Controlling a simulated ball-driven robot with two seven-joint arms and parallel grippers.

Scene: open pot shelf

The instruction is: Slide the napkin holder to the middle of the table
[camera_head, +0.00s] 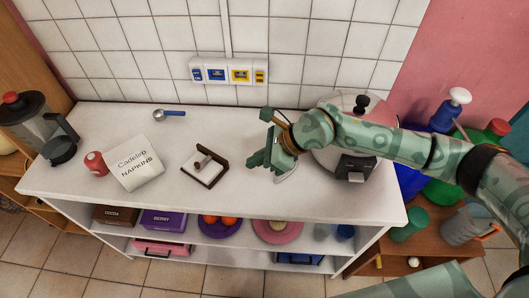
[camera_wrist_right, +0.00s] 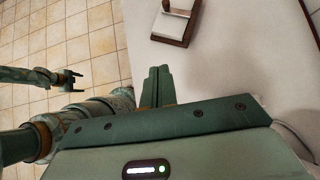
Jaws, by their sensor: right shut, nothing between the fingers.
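The napkin holder (camera_head: 205,167) is a small dark-brown square stand with white napkins and a bar across them. It lies left of centre on the white tabletop (camera_head: 235,185). My right gripper (camera_head: 256,160) is to its right, apart from it, with its fingers shut and empty. In the right wrist view, the shut fingers (camera_wrist_right: 158,72) are below the napkin holder (camera_wrist_right: 174,22), whose upper part is cut off by the frame edge. My left gripper (camera_wrist_right: 75,80) shows in the right wrist view over the floor, open and empty; it is not in the head view.
A napkin pack (camera_head: 135,165) and a red round object (camera_head: 96,163) lie left of the holder. A blender (camera_head: 45,130) stands at the far left, a blue-handled scoop (camera_head: 168,114) at the back. A large pot (camera_head: 340,158) is behind my right arm. Tabletop between holder and gripper is clear.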

